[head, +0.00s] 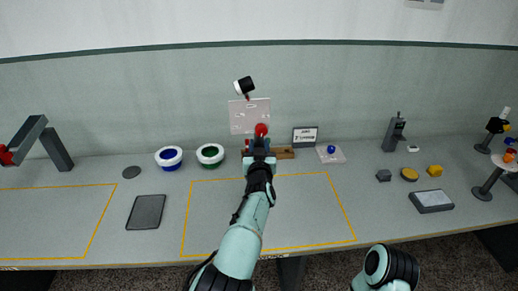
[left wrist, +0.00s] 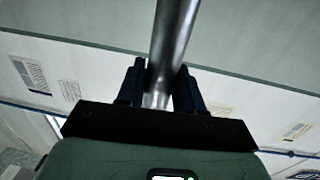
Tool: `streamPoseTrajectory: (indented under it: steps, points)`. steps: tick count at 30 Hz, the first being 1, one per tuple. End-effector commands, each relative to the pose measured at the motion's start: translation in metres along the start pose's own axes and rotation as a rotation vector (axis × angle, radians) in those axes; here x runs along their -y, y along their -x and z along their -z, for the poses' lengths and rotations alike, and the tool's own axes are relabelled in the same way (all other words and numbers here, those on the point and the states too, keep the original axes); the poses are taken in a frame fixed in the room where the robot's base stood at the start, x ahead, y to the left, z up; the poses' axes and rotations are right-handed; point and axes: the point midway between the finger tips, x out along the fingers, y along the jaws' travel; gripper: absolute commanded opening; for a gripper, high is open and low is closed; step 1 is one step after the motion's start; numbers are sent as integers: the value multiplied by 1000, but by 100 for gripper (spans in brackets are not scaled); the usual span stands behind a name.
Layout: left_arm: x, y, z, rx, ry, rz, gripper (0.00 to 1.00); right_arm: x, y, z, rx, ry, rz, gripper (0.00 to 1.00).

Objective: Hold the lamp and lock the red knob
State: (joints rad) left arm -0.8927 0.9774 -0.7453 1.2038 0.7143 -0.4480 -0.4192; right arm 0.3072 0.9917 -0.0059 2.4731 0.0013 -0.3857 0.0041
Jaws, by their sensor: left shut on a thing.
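The lamp has a black and white head (head: 243,86) that stands tilted above the back of the table. A red knob (head: 261,129) shows just beyond my left gripper (head: 259,146), below the lamp head. In the left wrist view a shiny metal pole (left wrist: 173,45), which appears to be the lamp's, runs up between the two dark fingers of my left gripper (left wrist: 160,92), which is shut on it. My gripper hides the lower part of the lamp in the head view. My right gripper is not in view.
A dark tablet (head: 146,212) lies left.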

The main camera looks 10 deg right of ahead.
Motion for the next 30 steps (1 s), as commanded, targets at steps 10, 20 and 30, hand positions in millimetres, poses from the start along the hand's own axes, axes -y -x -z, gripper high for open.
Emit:
streamPoseTrajectory:
  steps: [10,20,30]
  points:
    - [0,1,-18,-3,1,1,0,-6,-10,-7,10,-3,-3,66]
    - [0,1,-43,-4,1,1,0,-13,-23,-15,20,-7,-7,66]
    - [0,1,-68,-5,1,0,0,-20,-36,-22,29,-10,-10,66]
